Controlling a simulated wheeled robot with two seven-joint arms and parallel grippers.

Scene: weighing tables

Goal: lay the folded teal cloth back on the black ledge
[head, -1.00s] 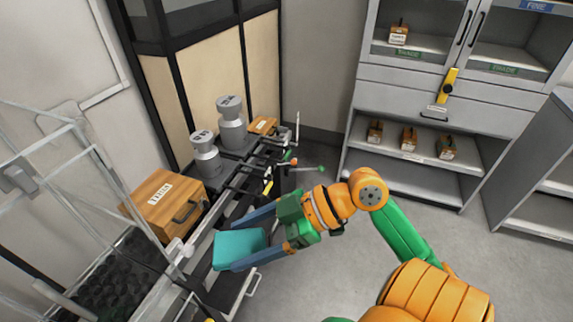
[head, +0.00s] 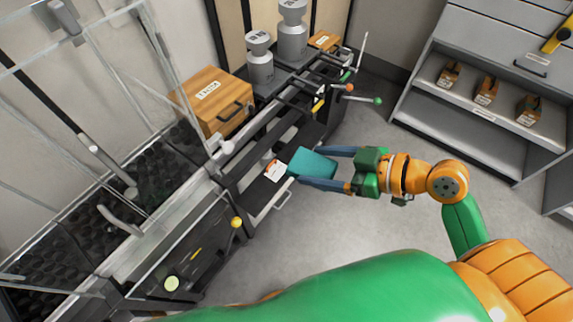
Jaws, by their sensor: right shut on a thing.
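The folded teal cloth (head: 313,167) is a small flat rectangle. My right gripper (head: 330,168) is shut on its right-hand part, with a blue finger along each side. The cloth's left end is beside a black ledge (head: 256,195) on the front of the weighing table, close to a white and orange label (head: 274,170). I cannot tell whether the cloth touches the ledge or hangs just above it. My left gripper is not in view.
A wooden box (head: 215,100) and two grey metal weights (head: 260,62) stand on the table behind. Clear panels rise at left. Grey floor (head: 345,225) is open at right. A grey cabinet (head: 470,110) holds small wooden blocks.

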